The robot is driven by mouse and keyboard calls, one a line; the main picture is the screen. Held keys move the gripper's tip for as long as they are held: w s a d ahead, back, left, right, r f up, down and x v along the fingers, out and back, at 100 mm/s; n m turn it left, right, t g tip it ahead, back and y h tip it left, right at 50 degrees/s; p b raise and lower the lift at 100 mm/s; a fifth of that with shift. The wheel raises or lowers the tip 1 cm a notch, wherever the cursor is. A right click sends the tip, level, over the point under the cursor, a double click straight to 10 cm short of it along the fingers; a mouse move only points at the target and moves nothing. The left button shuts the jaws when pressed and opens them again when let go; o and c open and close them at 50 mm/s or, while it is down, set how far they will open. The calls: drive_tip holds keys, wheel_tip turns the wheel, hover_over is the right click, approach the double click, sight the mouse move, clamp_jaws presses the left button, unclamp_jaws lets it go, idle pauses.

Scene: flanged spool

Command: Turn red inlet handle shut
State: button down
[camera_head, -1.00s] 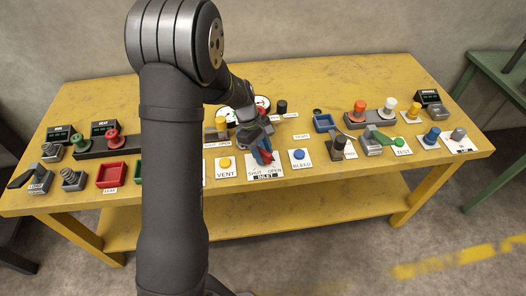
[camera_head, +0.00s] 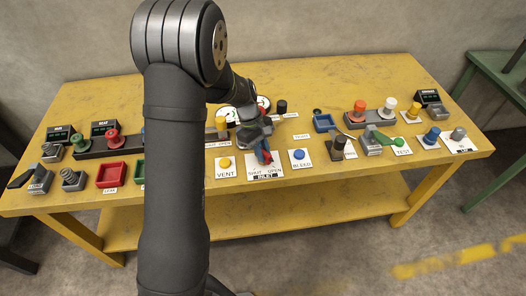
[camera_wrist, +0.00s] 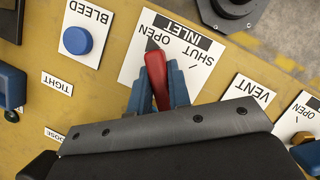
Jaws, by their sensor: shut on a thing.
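The red inlet handle (camera_wrist: 157,80) shows in the wrist view between the two blue fingers of my gripper (camera_wrist: 158,88), which is shut on it. Its free end reaches past the fingertips, over the white INLET card (camera_wrist: 133,70). The handle's end lies close to the word OPEN, with SHUT to its right, the lettering being upside down here. The handle's pivot is hidden by my gripper. In the head view my gripper (camera_head: 264,157) is low over the INLET card (camera_head: 252,172), and only a little red shows beside the blue fingers.
The yellow VENT button (camera_head: 226,163) stands left of the INLET card and the blue BLEED button (camera_head: 298,155) to its right. Other knobs and levers crowd the yellow table (camera_head: 330,82). Its back part is mostly clear.

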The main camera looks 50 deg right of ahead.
drive_tip(key=m, duration=0.2)
drive_tip(key=m+y, duration=0.1)
drive_tip(key=m, duration=0.1)
drive_tip(key=shift+t+y, duration=0.3)
drive_tip(key=shift+t, duration=0.1)
drive_tip(key=m+y, duration=0.1)
drive_tip(key=m, duration=0.3)
drive_tip(key=shift+t, duration=0.4)
drive_tip(key=m+t+y, duration=0.1)
drive_tip(key=m, duration=0.3)
drive_tip(key=shift+m+t, duration=1)
drive_tip(key=shift+m, duration=1.2)
drive_tip(key=c, duration=1.3)
unclamp_jaws()
drive_tip(key=shift+c, duration=0.2)
drive_tip(key=v, duration=1.7)
drive_tip(key=shift+d+r, duration=0.15)
drive_tip(key=shift+d, duration=0.15)
